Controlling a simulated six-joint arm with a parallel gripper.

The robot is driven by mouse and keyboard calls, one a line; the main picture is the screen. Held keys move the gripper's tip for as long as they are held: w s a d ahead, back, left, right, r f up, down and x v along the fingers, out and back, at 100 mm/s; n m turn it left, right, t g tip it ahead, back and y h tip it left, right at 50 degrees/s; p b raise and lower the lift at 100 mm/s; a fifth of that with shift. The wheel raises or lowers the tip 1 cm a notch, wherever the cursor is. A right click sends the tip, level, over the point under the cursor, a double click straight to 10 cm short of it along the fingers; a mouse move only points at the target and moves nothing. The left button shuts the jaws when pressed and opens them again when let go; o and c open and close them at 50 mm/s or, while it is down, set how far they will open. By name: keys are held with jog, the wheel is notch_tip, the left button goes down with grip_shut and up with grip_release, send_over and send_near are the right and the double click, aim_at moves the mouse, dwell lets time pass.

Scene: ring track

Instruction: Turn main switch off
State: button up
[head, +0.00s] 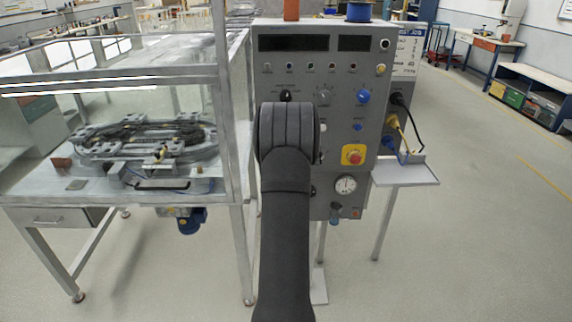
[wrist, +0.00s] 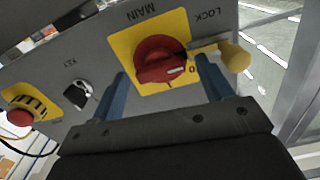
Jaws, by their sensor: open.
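The main switch (wrist: 160,58) is a red rotary knob on a yellow plate, under an upside-down MAIN label in the wrist view. A white mark on the knob lies on the side near a printed 0. My gripper (wrist: 163,66) is open, with one blue finger toward the left and one toward the right of the knob. The fingers appear to overlap the plate's lower edge in the picture; I cannot tell whether they touch anything. In the head view my arm hides the switch and the gripper.
A yellow padlock-like piece (wrist: 236,57) sits by the LOCK label, close to the right finger. A key switch (wrist: 78,95) and a red emergency button (wrist: 20,117) are to the left. The grey control panel (head: 335,205) stands beside a glass-enclosed ring track (head: 145,140).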

jog(key=c, duration=0.9)
jog(key=shift+n, duration=0.6)
jog(key=shift+c, duration=0.4)
jog(key=o, duration=1)
jog(key=s, duration=1.7)
jog(key=shift+s, duration=0.25)
jog(key=w, duration=1.7)
jog(key=shift+w, duration=0.25)
